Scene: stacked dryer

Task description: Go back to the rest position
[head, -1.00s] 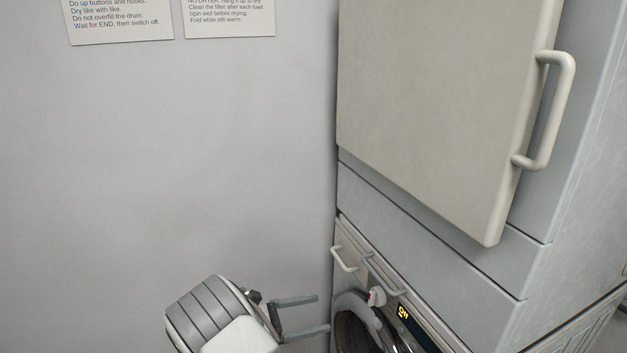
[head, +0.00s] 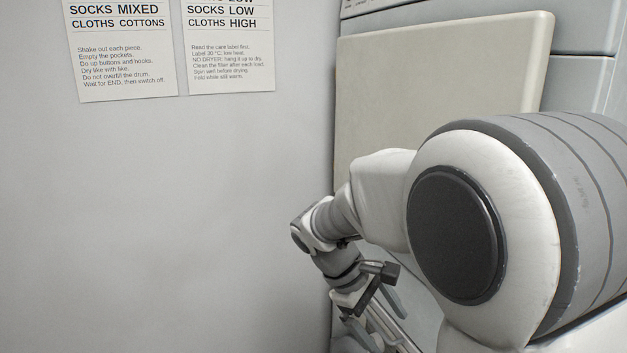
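My gripper (head: 388,331) is low in the head view, right of the middle, in front of the stacked dryer. Its two grey fingers stand apart with nothing seen held between them, and the lower finger runs towards the bottom edge. My white and grey arm is folded across the right half of the picture, its large joint close to the camera.
The dryer's beige door (head: 430,90) is behind my arm, its handle hidden. The lower machine is mostly hidden. Two printed notices (head: 122,55) (head: 230,45) hang on the grey wall (head: 170,220). The space at left looks clear.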

